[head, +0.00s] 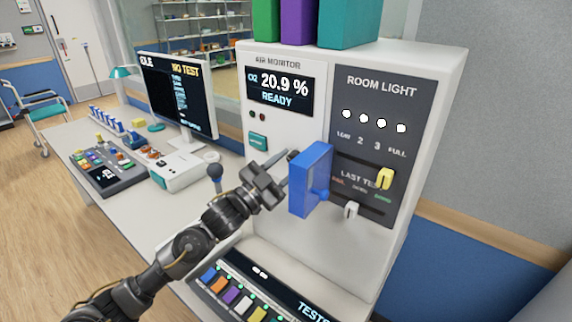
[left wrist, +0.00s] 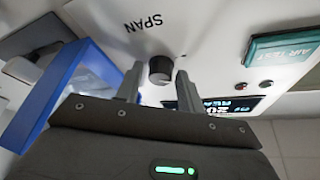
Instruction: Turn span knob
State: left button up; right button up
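The span knob is a small dark round knob on the white front of the air monitor. It shows in the left wrist view (left wrist: 160,70) below the printed word SPAN. In the head view the knob (head: 293,155) is small and partly hidden by my gripper. My left gripper (head: 284,162) reaches the panel from the lower left. In the left wrist view its two fingers (left wrist: 158,88) are apart, one on each side of the knob. I see gaps between the fingers and the knob; contact cannot be told. My right gripper is not in view.
A blue open box-like cover (head: 310,180) stands out from the panel just right of my left gripper. A teal button (head: 258,141) sits left of the knob. Yellow (head: 386,179) and white (head: 351,211) sliders are farther right. The display (head: 279,90) reads 20.9 % READY.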

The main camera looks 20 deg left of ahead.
pick_arm(q)
jog(key=shift+o, duration=0.7)
jog(key=b+v, duration=0.3)
jog(key=v, duration=0.7)
jog(key=shift+s+a+f+b, duration=0.15)
jog(key=shift+s+a+b, duration=0.05)
jog(key=shift+s+b, duration=0.1)
